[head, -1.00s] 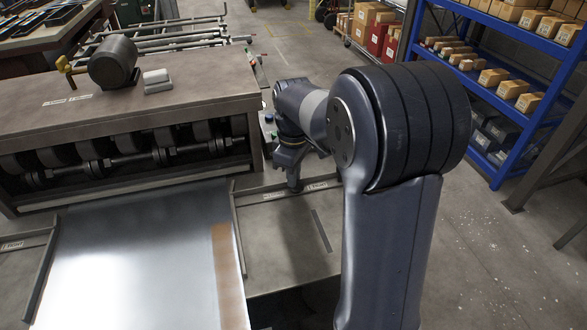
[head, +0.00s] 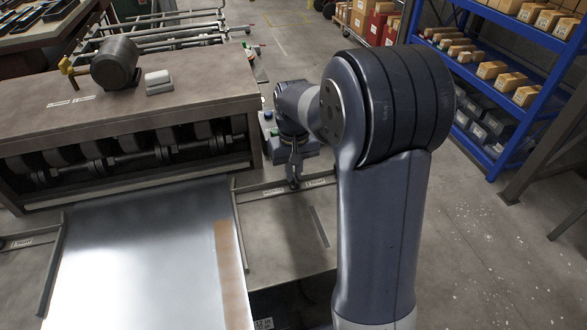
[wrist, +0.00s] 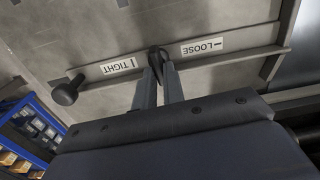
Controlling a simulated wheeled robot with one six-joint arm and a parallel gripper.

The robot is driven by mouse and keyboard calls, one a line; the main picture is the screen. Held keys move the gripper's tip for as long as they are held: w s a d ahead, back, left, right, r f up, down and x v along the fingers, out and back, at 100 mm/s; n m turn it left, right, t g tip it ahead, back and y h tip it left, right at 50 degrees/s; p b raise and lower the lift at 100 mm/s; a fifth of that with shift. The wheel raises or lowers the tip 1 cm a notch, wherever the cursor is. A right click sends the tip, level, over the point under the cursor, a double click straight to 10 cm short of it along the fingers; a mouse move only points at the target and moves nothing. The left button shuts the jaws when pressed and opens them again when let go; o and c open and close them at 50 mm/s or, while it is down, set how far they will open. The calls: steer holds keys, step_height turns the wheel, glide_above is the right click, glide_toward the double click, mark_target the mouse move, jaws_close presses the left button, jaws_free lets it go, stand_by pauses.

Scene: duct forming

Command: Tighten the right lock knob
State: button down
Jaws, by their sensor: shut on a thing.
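The right lock knob (wrist: 154,52) is a small dark piece between the LOOSE label (wrist: 202,47) and the TIGHT label (wrist: 118,66) in the wrist view, where both labels appear upside down. My gripper (wrist: 158,72) is shut on it, with one finger on each side. The fingertips hide part of the knob. In the head view my gripper (head: 294,182) points down at the labelled bar (head: 262,194) right of the metal sheet; the knob itself is too small to make out there.
A round black knob (wrist: 66,93) stands at the bar's end, beside the TIGHT label. The shiny sheet (head: 140,260) lies on the bed in front of the roller machine (head: 130,110). A blue shelf rack (head: 530,45) stands at the right, with open floor before it.

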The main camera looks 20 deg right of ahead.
steer(key=shift+m, duration=0.4)
steer(key=c, duration=1.5)
jaws_free()
step_height(320, 180, up, 11)
steer(key=shift+f, duration=0.15)
